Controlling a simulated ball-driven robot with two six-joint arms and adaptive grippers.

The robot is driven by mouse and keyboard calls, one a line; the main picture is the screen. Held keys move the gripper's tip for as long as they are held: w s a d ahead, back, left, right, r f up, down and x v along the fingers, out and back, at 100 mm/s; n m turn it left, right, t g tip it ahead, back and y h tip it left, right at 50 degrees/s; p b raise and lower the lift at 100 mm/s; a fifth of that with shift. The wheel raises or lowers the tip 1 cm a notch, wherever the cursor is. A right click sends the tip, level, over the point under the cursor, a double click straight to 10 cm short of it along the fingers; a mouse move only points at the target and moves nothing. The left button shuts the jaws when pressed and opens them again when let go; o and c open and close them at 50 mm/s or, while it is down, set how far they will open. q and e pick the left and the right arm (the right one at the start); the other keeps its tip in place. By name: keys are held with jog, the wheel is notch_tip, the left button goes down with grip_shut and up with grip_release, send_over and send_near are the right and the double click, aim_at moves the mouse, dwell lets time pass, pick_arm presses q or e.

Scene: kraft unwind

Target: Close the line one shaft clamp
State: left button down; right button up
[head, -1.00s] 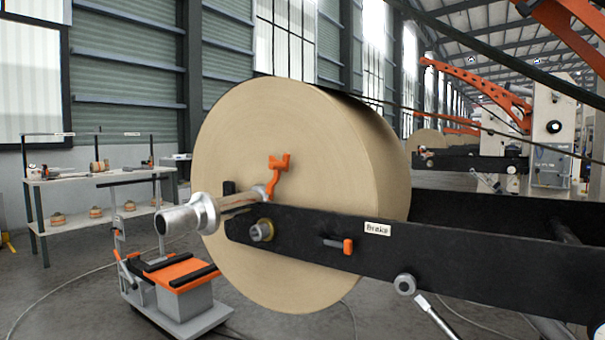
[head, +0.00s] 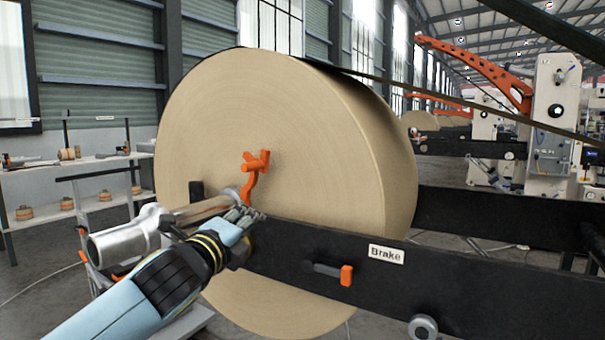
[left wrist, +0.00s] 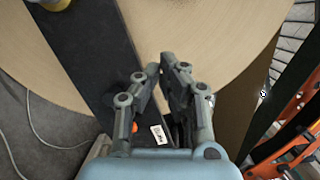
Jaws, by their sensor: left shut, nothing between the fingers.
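The orange shaft clamp (head: 255,178) stands raised at the end of the black arm beam, in front of the big paper roll's face. The metal shaft (head: 125,238) lies on the beam end and sticks out to the left. My left gripper (head: 244,213) is just below the clamp's lower end in the head view; I cannot tell whether it touches. In the left wrist view its fingertips (left wrist: 166,68) are close together with nothing between them, over the beam and roll. The clamp is not clear in that view. My right gripper is not in view.
The paper roll (head: 280,120) fills the middle. The black beam (head: 460,282) runs right, with a Brake label (head: 386,254) and an orange-tipped brake handle (head: 346,275). A shelf (head: 105,168) stands at the far left. Free air lies above the beam end.

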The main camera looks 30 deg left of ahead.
pick_arm(q)
jog(key=w+a+r+p, duration=0.2)
jog(key=w+a+r, duration=0.3)
jog(key=w, duration=0.5)
jog(key=shift+w+r+t+p, duration=0.2)
jog(key=shift+w+t+p, duration=0.1)
jog(key=shift+w+p, duration=0.1)
jog(key=shift+a, duration=0.15)
